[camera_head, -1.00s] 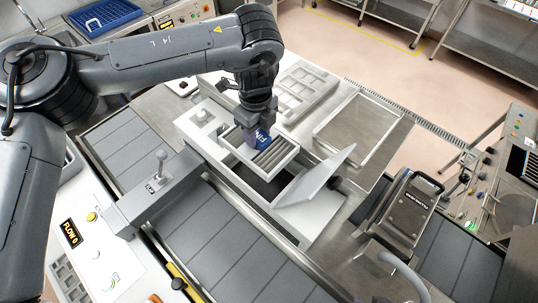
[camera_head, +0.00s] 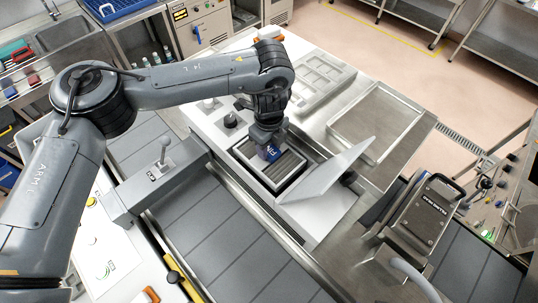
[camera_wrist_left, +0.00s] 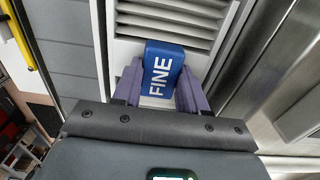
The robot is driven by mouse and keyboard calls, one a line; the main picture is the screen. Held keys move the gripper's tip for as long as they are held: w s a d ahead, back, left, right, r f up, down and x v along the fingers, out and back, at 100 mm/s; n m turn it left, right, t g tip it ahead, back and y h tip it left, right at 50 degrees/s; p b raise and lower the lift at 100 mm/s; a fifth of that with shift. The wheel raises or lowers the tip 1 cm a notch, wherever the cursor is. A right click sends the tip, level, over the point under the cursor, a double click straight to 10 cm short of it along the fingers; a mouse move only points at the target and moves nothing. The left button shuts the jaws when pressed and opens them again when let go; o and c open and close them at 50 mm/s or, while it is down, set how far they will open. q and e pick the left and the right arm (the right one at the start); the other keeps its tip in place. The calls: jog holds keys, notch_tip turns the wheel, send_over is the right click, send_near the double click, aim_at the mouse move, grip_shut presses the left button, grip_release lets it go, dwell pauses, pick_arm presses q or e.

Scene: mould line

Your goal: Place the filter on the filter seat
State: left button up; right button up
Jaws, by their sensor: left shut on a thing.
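The filter is a pale frame with grey slats (camera_head: 284,172) and a blue tab marked FINE (camera_head: 268,153). My left gripper (camera_head: 266,148) is shut on this tab, its purple fingers on either side. The wrist view shows the tab (camera_wrist_left: 163,72) between the fingers and the slats (camera_wrist_left: 170,22) beyond. The filter lies in or just over the rectangular opening of the white housing (camera_head: 230,146), where the filter seat is hidden beneath it. I cannot tell whether it touches the seat. My right gripper is not in view.
A pale hinged lid (camera_head: 328,172) stands open and tilted at the right of the opening. A shallow metal tray (camera_head: 377,123) and a moulded white tray (camera_head: 312,82) lie behind. A lever post (camera_head: 163,155) stands to the left, and a grey machine (camera_head: 424,212) to the right.

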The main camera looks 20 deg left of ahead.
aim_at(269, 155)
pick_arm(q)
jog(key=shift+f, duration=2.25)
jog(key=shift+f, duration=0.1)
jog(key=o, duration=1.2)
jog(key=shift+c, duration=0.2)
notch_tip(269, 155, up, 12)
jog(key=shift+r+b, duration=0.1)
jog(key=shift+b, duration=0.35)
